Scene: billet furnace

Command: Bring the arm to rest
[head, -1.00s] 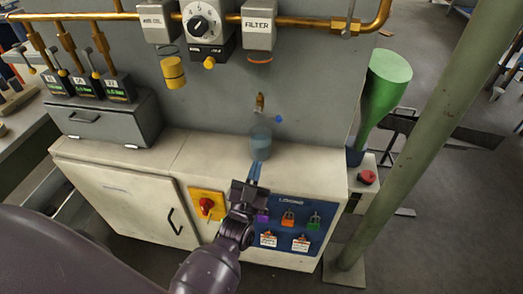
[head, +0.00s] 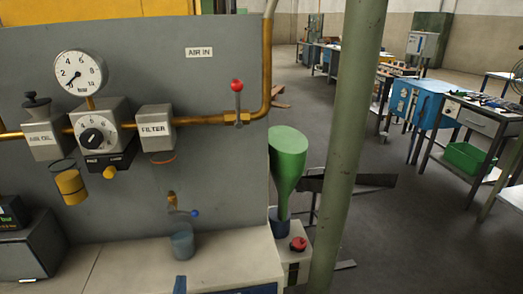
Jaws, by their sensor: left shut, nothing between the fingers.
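Only the blue fingertips of my left gripper (head: 180,284) show, at the bottom edge of the head view. They are shut with nothing between them. They are in front of and below a small blue-grey cup (head: 182,245), with a gap between them in the picture. The cup stands on the pale cabinet top (head: 225,262), under a small brass drain cock with a blue knob (head: 195,213). The rest of the left arm is out of view. My right gripper is not in view.
A grey panel carries a pressure gauge (head: 78,77), regulator (head: 100,132), filter (head: 156,134) and red-knobbed valve lever (head: 237,100). A green funnel-shaped thing (head: 287,158) and red button (head: 298,243) are to the right. A green post (head: 348,140) rises beyond; open floor and workbenches lie farther right.

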